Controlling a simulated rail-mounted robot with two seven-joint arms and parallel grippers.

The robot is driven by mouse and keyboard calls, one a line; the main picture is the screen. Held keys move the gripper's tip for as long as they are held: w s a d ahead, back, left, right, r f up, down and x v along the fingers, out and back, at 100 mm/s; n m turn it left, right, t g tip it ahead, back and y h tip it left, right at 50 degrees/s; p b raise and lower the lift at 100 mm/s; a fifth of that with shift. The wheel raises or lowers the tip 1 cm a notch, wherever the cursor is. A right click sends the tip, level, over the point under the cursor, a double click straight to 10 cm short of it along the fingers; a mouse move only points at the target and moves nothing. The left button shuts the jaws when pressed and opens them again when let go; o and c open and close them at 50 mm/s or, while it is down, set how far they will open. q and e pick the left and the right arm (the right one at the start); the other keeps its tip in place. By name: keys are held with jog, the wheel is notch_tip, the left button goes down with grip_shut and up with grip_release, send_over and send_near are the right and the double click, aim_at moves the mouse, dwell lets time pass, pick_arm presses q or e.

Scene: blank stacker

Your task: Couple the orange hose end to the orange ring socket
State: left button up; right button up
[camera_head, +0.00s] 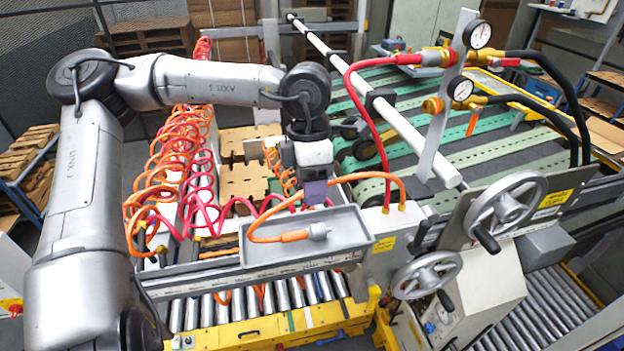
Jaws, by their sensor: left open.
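The orange hose end (296,236) lies in a grey tray (367,244), with its grey tip (319,231) pointing right. Its orange hose (372,175) loops up behind the tray and comes down at the tray's right. The orange ring socket (433,105) sits on the left of the lower gauge on the upright grey plate, with nothing plugged into it that I can see. My left gripper (315,200) is open over the back of the tray, just above and behind the hose end, not touching it as far as I can tell. Its fingers are partly hidden. My right gripper is not in view.
A red hose (352,92) runs to the red upper socket (432,57). Two gauges (478,35) and black hoses stand at the right. Coiled orange and red hoses (180,165) hang at the left. Handwheels (505,205) and a white rail (400,122) are near the plate.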

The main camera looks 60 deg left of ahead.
aim_at(313, 227)
pick_arm(q)
jog(key=shift+s+d+f+b, duration=0.1)
jog(key=shift+d+f+b, duration=0.1)
jog(key=shift+f+b, duration=0.95)
jog(key=shift+d+f+b, duration=0.2)
jog(key=shift+f+b, duration=0.35)
jog(key=shift+f, duration=1.2)
jog(key=shift+d+f+b, duration=0.15)
jog(key=shift+f+b, duration=0.85)
jog(key=shift+b, duration=0.05)
jog(key=shift+d+f+b, duration=0.15)
jog(key=shift+f+b, duration=0.8)
jog(key=shift+b, duration=0.05)
jog(key=c, duration=0.6)
grip_shut()
jog(key=shift+r, duration=0.15)
jog(key=shift+r+p, duration=1.65)
jog(key=shift+r, duration=1.1)
jog(key=shift+r+p, duration=0.35)
jog(key=shift+r, duration=0.3)
